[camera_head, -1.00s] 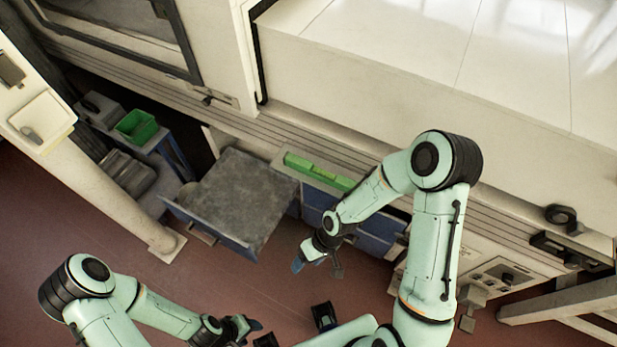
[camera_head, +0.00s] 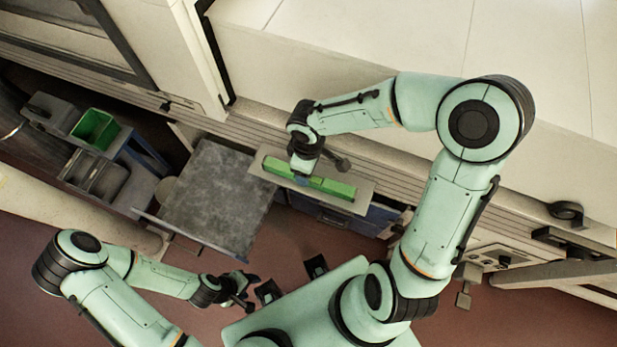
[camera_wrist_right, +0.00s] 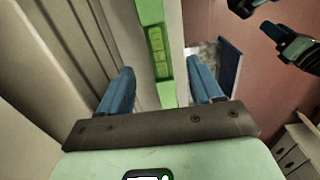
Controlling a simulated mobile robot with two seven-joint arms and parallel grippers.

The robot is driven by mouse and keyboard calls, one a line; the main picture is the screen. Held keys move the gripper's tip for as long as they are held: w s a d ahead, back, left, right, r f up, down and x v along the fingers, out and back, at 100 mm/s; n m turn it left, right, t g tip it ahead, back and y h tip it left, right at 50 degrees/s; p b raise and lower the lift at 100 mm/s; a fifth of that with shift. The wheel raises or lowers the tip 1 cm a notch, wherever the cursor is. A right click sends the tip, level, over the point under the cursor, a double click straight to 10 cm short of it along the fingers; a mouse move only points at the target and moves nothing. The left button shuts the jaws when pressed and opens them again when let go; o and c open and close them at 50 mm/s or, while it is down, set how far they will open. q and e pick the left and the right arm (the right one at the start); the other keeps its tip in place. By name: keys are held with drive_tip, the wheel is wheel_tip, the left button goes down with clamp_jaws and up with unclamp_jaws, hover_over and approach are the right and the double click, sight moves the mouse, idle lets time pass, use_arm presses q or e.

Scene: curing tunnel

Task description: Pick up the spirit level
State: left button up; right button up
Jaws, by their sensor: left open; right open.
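The spirit level is a long green bar (camera_head: 333,186) lying on a narrow pale ledge above blue drawers in the head view. It also shows in the right wrist view (camera_wrist_right: 155,40), running between the two blue fingers. My right gripper (camera_head: 302,178) is over the level, left of its middle, and hides part of it. In the wrist view the right fingers (camera_wrist_right: 162,82) are apart, one on each side of the level; I cannot tell whether they touch it. My left gripper (camera_head: 252,289) is open and empty over the floor at the lower left, well away from the level.
A green bin (camera_head: 95,128) sits on a blue cart farther left. The large cream machine (camera_head: 350,50) rises behind the ledge. The red floor in front is mostly clear.

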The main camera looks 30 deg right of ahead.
drive_tip(key=shift+s+f+b, duration=0.1)
drive_tip(key=shift+f+b, duration=0.4)
drive_tip(key=shift+f, duration=2.3)
clamp_jaws()
drive_tip(key=shift+r, duration=0.1)
drive_tip(key=shift+d+r, duration=0.1)
